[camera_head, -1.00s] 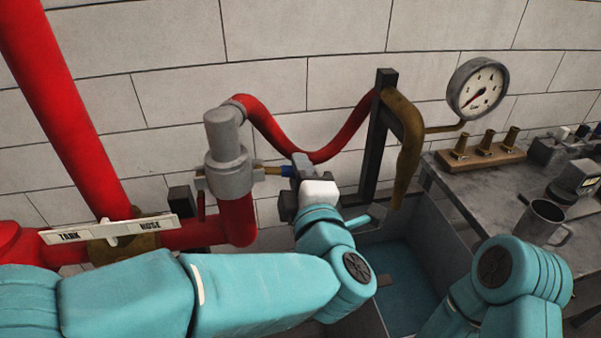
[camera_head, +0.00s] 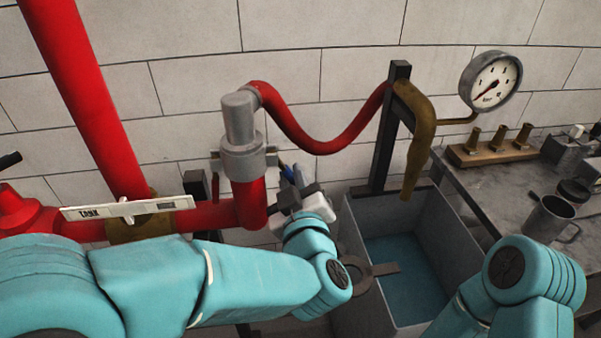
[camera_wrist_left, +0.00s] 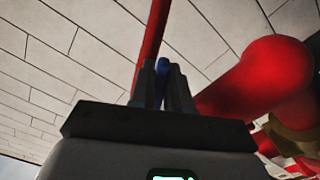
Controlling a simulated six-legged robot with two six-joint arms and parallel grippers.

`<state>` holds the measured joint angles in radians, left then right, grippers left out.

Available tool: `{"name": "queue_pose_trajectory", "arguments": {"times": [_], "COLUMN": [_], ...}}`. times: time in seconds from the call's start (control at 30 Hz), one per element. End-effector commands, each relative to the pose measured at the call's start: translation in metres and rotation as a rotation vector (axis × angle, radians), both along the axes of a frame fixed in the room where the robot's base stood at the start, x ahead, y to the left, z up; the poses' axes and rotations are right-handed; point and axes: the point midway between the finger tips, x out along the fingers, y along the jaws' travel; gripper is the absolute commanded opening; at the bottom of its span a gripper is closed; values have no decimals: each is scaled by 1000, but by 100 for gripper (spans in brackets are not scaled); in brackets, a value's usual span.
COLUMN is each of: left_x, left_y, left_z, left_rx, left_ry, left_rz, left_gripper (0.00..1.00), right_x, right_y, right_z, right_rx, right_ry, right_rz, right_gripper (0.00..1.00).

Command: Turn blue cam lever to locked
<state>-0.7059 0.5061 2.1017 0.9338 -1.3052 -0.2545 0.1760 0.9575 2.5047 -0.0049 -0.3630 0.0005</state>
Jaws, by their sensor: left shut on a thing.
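The blue-gripped cam lever (camera_head: 285,170) is at the right side of the grey hose coupling (camera_head: 243,158), on top of the red riser pipe. It slants downward and is mostly hidden by my left gripper (camera_head: 287,181). The left gripper is shut on the lever, just below and right of the coupling. In the left wrist view, the blue lever end (camera_wrist_left: 163,68) shows between the two fingers (camera_wrist_left: 163,84). A second lever (camera_head: 215,187) hangs down on the coupling's left side. My right arm shows at lower right, but its gripper is out of view.
A red hose (camera_head: 322,143) runs from the coupling to a dark post (camera_head: 385,135). A grey water tank (camera_head: 440,250) stands below. A valve plate (camera_head: 85,211) is at left. A bench (camera_head: 500,180) at right holds a mug (camera_head: 550,218) and brass nozzles (camera_head: 497,139).

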Motion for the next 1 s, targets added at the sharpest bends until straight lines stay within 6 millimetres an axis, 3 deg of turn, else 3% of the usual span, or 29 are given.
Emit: {"name": "queue_pose_trajectory", "arguments": {"times": [0.4, 0.97, 1.0], "left_x": [-4, -4, -4], "left_y": [13, 15, 15], "left_z": [-4, -4, -4], "left_rx": [190, 219, 219], "left_ry": [35, 40, 40], "left_rz": [4, 3, 3], "left_gripper": [0, 0, 20], "right_x": [0, 0, 0], "right_y": [0, 0, 0], "right_z": [4, 5, 5], "right_rx": [0, 0, 0], "right_ry": [0, 0, 0], "right_rz": [0, 0, 0], "right_gripper": [75, 75, 75]}}
